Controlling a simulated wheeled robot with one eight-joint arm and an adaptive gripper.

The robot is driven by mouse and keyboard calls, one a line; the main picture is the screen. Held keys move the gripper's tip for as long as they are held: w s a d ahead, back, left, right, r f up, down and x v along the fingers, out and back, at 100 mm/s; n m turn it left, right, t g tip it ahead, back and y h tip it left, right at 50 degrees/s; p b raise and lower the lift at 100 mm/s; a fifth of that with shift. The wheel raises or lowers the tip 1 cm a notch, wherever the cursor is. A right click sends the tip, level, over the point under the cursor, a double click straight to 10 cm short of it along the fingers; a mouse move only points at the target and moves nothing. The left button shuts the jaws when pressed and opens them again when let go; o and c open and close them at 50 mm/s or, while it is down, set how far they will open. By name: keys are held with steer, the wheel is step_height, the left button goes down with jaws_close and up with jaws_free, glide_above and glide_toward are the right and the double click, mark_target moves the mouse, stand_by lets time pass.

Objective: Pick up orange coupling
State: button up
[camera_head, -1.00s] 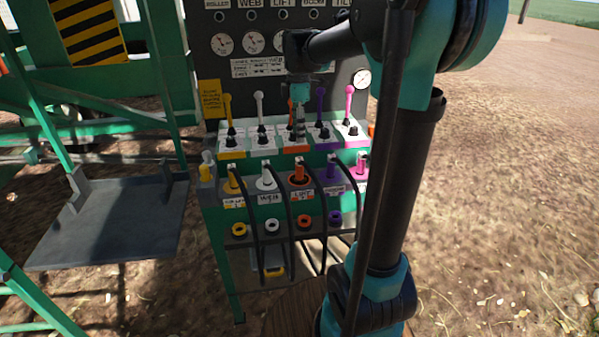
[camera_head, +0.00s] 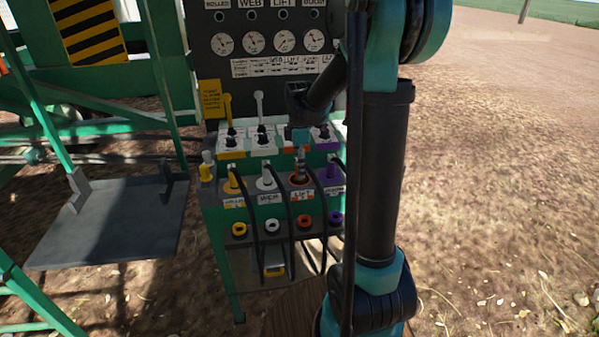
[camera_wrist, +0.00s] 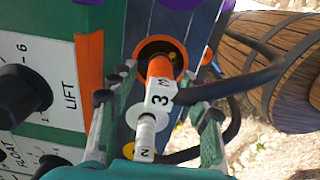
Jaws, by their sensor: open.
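The orange coupling (camera_wrist: 160,68) sits in an orange-rimmed round socket, with a white labelled sleeve marked 3 toward the camera and a black hose beside it. In the head view the orange coupling (camera_head: 300,179) is in the LIFT position of the row, largely covered by my gripper. My gripper (camera_wrist: 157,112) is open, with one finger on each side of the white sleeve; I cannot tell whether they touch it. In the head view my gripper (camera_head: 301,158) is right above the coupling.
Yellow (camera_head: 233,184), white (camera_head: 266,180) and purple (camera_head: 332,174) couplings stand in the same row, with black hoses hanging down. Levers (camera_head: 229,112) rise behind. Coloured ring sockets (camera_head: 272,226) lie below. A wooden barrel (camera_wrist: 285,75) is at the right in the wrist view.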

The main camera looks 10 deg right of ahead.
steer(key=shift+f, duration=0.35)
steer(key=shift+c, duration=0.3)
jaws_close()
step_height(320, 180, up, 20)
stand_by(0.6)
